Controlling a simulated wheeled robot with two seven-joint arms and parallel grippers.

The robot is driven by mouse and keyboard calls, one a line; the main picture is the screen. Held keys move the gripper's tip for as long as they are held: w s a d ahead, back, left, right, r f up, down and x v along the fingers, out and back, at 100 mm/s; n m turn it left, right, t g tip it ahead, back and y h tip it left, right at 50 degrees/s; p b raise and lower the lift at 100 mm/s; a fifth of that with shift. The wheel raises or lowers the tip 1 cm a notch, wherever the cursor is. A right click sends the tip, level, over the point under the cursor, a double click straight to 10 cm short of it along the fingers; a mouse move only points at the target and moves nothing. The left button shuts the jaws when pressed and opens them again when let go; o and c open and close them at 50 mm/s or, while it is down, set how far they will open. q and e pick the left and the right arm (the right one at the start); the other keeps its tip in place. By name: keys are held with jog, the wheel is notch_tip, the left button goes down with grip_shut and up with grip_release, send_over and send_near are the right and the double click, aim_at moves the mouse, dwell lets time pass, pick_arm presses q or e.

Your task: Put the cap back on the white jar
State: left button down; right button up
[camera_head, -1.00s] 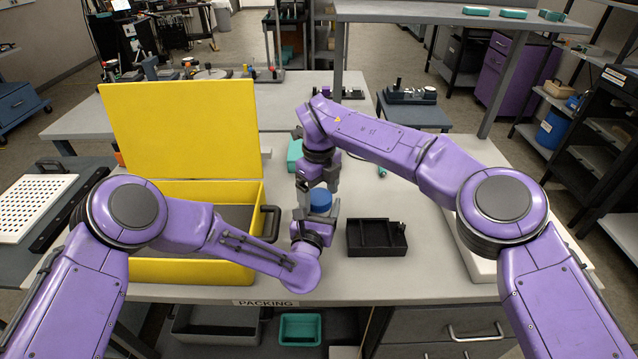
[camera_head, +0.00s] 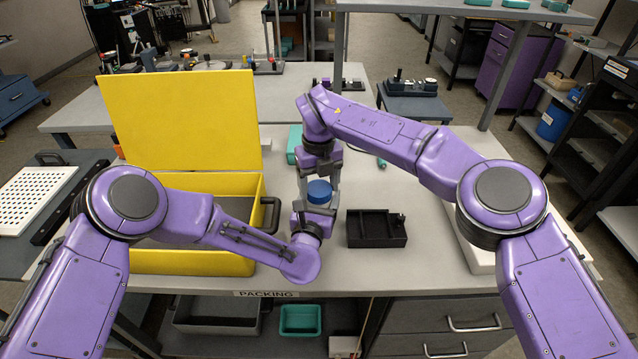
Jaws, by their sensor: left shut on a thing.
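The blue cap (camera_head: 319,191) shows between my two grippers above the front of the bench, in the middle of the head view. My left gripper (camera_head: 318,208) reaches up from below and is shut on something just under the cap. What it holds is mostly hidden, and I cannot make out the white jar. My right gripper (camera_head: 320,178) points down from above, with its fingers on either side of the cap. I cannot tell whether they touch it, nor whether the cap rests on a jar.
An open yellow box (camera_head: 190,262) with a raised lid stands left, its handle close to my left forearm. A black tray (camera_head: 376,240) lies right of the grippers. A teal item (camera_head: 294,145) is behind them.

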jog(key=shift+o, duration=1.2)
jog(key=shift+r, duration=0.1)
jog(key=shift+r, duration=3.85)
jog(key=shift+c, duration=0.4)
jog(key=shift+f, duration=0.1)
notch_tip(320, 180, down, 8)
jog(key=shift+r, duration=0.1)
